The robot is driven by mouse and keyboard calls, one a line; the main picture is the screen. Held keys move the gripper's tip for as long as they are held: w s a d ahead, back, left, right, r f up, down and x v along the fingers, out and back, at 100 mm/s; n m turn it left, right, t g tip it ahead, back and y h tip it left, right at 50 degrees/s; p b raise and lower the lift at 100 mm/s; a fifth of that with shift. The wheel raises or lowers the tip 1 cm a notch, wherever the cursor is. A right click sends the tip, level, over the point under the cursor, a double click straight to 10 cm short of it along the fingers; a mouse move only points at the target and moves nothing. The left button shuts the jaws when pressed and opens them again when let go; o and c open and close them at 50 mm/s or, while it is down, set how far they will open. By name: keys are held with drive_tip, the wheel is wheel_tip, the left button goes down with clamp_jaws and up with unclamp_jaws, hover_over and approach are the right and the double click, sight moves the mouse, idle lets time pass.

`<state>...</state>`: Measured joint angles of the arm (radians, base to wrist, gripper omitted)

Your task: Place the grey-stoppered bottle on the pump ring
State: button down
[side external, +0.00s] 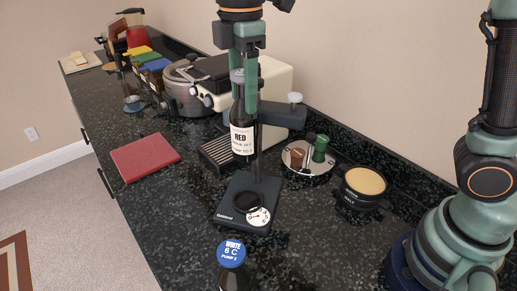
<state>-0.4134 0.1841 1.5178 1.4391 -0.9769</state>
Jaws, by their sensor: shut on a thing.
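A dark bottle (242,141) with a grey stopper and a white label reading RED hangs upright below my gripper (245,84). My gripper is shut on its neck. The black pump base (232,196) lies below on the counter, with a round white dial. The dark pump ring (247,203) is on the base beside the dial. In this view the bottle's bottom shows above and behind the ring, apart from it. The exact gap is hard to judge.
A second dark bottle with a blue cap (231,252) stands in front. A small tray (310,168) and a dark tub (362,188) are right of the pump. A cream coffee machine (275,85) stands behind, a slatted drip tray (213,153) and red book (145,157) left.

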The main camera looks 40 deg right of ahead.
sight(246, 157)
wheel_tip(246, 157, down, 15)
drive_tip(key=shift+r, duration=0.15)
idle(0.5)
drive_tip(key=shift+c, duration=1.4)
unclamp_jaws()
wheel_tip(246, 157, up, 12)
drive_tip(key=shift+r, duration=0.1)
